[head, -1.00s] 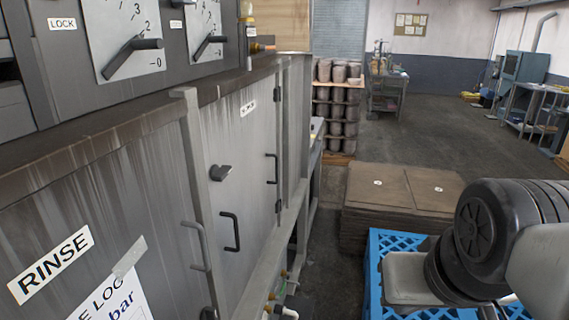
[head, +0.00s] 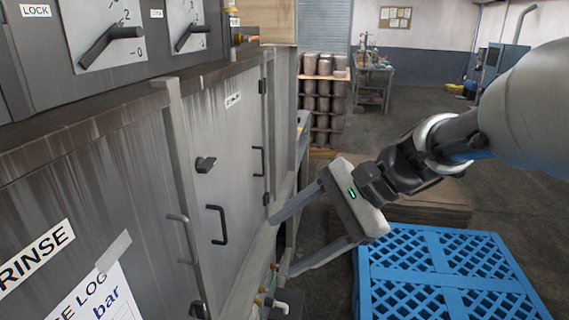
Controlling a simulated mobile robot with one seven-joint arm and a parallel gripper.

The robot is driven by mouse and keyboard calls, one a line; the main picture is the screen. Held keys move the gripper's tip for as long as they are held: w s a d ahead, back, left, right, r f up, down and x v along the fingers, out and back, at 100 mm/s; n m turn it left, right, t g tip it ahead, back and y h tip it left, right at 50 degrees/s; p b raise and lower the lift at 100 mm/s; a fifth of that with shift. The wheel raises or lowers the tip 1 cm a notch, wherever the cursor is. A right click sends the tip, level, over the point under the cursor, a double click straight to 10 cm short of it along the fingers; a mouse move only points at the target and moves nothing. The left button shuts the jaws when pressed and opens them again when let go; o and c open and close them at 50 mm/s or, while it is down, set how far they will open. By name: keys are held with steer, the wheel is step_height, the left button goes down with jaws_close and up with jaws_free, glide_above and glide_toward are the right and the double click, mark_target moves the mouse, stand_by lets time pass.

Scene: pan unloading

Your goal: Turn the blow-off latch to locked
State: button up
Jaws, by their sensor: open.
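A grey metal cabinet runs along the left, with a RINSE label (head: 35,254) on its near door. The farther door (head: 225,135) bears a small white label (head: 233,100), too small to read surely. A dark latch knob (head: 205,163) sits on that door, its short lever pointing right; it may be the blow-off latch. A LOCK label (head: 36,10) is on the panel above. My gripper (head: 281,246) is open and empty, its two fingers pointing left toward the cabinet. It is right of the latch and appears apart from it.
Dark handles (head: 217,225) stick out from the doors. Pipes and fittings (head: 275,295) are low by the cabinet. A blue pallet (head: 440,275) lies on the floor at right, with brown stacked sheets (head: 440,212) behind. A rack of pots (head: 323,110) stands farther back.

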steer(key=w+a+r+m+y, duration=0.2)
steer(key=w+m+y, duration=0.2)
steer(key=w, duration=0.3)
steer(key=m+t+y, duration=0.2)
steer(key=m+y, duration=0.2)
steer(key=m, duration=0.1)
glide_toward(212, 166)
steer(key=a, duration=0.5)
steer(key=w+a+p, duration=0.1)
steer(key=a, duration=0.2)
steer(key=shift+w+f, duration=0.1)
steer(key=shift+w, duration=0.05)
steer(key=c, duration=1.1)
